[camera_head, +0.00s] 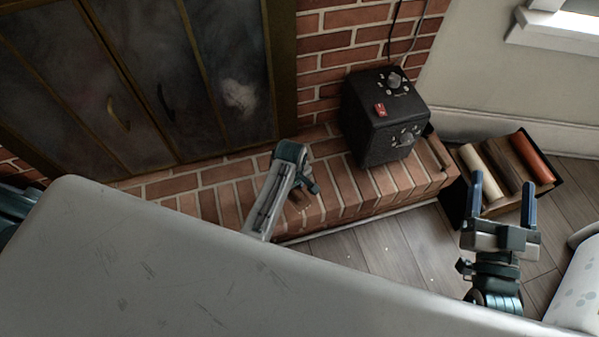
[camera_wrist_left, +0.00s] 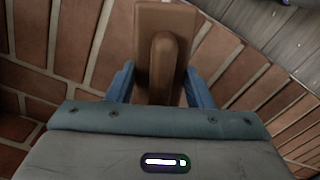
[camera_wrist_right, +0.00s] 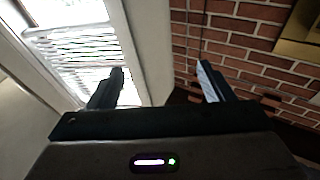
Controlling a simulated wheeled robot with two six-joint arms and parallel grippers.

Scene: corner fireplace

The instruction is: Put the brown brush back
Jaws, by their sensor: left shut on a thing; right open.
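The brown brush (camera_wrist_left: 165,30) is between the fingers of my left gripper (camera_wrist_left: 160,82) in the left wrist view, with its rounded handle ridge toward the camera. The gripper is shut on it. In the head view my left gripper (camera_head: 309,180) is low over the brick hearth (camera_head: 223,203), and only a small brown bit of the brush (camera_head: 300,197) shows beneath it. I cannot tell whether the brush touches the bricks. My right gripper (camera_head: 503,187) is open and empty, in front of the dark box at the right.
A black box-shaped device (camera_head: 372,130) with knobs and a red switch stands on the hearth. The dark open box (camera_head: 456,203) on the wood floor holds cream, dark brown and orange-red rolls. A pale scratched surface (camera_head: 150,270) fills the foreground and hides part of my left arm.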

